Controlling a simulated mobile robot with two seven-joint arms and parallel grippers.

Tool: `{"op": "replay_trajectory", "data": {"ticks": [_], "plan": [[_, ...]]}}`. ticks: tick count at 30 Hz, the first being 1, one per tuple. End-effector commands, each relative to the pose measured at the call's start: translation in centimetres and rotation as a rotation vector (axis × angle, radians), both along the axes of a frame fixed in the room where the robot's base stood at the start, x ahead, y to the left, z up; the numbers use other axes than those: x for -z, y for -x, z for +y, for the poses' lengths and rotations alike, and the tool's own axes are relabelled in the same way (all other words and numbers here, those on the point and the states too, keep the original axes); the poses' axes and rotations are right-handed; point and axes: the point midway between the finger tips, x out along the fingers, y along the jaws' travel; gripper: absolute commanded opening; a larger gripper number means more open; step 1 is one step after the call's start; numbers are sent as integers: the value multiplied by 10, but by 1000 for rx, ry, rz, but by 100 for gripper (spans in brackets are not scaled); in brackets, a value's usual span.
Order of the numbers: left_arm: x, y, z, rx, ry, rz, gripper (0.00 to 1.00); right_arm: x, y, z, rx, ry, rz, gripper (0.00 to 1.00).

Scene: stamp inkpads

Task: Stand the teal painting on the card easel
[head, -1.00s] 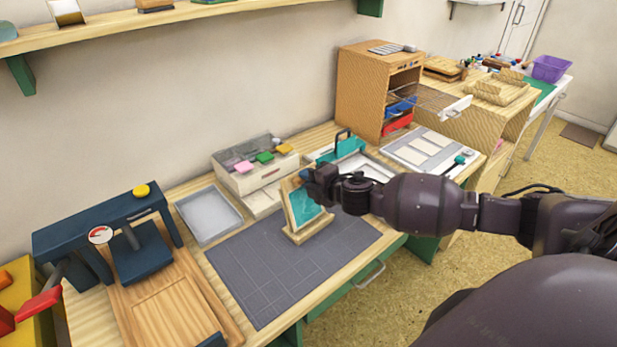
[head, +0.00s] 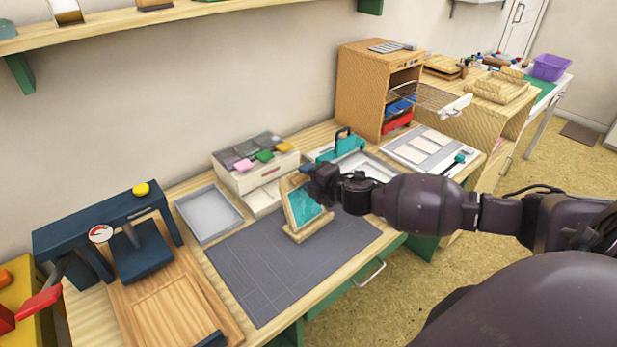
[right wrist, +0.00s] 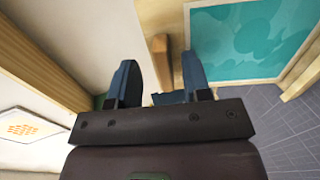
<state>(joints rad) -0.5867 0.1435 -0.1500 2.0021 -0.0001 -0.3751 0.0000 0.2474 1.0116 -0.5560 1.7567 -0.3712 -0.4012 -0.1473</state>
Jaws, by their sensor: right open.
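The teal painting (head: 304,203) has a light wooden frame and stands leaning back on the card easel (head: 308,229), whose wooden base rests on the grey cutting mat. The painting's face also shows at the upper right of the right wrist view (right wrist: 250,42). My right gripper (head: 312,180) is at the painting's upper right edge in the head view. In the right wrist view its two dark fingers (right wrist: 160,80) are apart, with the painting beside them and not clearly between them. My left gripper is not in view.
The grey mat (head: 260,265) is clear around the easel. Behind stand a grey tray (head: 209,214) and a box with coloured inkpads (head: 256,165). A dark blue press (head: 140,250) is at left, and a wooden cabinet (head: 365,90) at the back.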

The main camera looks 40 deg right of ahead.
Motion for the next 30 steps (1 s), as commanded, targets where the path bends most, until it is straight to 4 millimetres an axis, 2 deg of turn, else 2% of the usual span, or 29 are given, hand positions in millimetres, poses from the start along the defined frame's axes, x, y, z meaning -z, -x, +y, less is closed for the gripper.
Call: {"op": "replay_trajectory", "data": {"ticks": [8, 18, 24, 30], "plan": [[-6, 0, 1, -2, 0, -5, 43, -10, 33, -5, 1, 1, 0, 44], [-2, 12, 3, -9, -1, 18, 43, -24, 79, -10, 0, 1, 1, 44], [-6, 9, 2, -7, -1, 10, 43, -28, 95, -12, 0, 0, 0, 44], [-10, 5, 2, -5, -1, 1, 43, -30, 100, -13, 0, 0, -1, 44]]}}
